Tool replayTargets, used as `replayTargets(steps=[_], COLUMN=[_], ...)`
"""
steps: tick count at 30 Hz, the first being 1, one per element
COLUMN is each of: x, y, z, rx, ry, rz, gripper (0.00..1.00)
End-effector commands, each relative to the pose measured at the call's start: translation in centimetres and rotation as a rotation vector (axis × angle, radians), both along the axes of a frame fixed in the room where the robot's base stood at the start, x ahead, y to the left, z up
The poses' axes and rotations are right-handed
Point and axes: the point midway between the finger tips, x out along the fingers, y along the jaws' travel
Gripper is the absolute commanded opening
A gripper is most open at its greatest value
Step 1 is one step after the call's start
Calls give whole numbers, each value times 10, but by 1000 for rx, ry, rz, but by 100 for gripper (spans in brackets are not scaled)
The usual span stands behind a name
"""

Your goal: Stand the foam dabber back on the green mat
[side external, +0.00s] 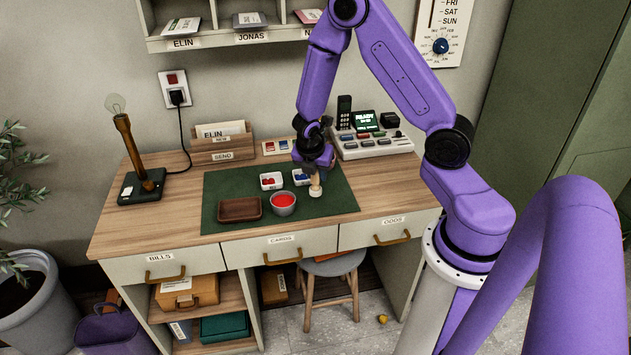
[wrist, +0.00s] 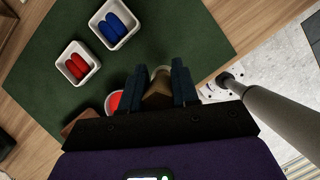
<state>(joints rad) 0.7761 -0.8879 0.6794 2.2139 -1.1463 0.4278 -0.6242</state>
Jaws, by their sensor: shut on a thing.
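The foam dabber (side external: 315,188) has a wooden handle and a pale, round lower end. My gripper (side external: 317,172) is shut on its handle and holds it about upright over the right part of the green mat (side external: 336,201). I cannot tell whether its pale end touches the mat. In the wrist view the dabber (wrist: 158,90) shows between the two dark fingers of my gripper (wrist: 160,84), which hide part of it. The mat (wrist: 45,105) fills much of that view.
A grey bowl of red (side external: 284,211) stands just left of the dabber, with a brown tray (side external: 240,217) further left. Small white dishes hold red pieces (side external: 271,182) and blue pieces (side external: 301,178). A button console (side external: 372,150) stands behind. The mat's right end is clear.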

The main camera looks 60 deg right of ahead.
Motion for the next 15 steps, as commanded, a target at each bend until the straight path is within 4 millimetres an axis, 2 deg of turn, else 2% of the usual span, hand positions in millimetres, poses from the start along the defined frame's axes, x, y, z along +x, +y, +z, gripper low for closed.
replayTargets(steps=[9, 15], x=[4, 4], y=[-2, -1], z=[-31, -36], rx=[0, 0], ry=[2, -1], rz=[1, 1], gripper=[3, 3])
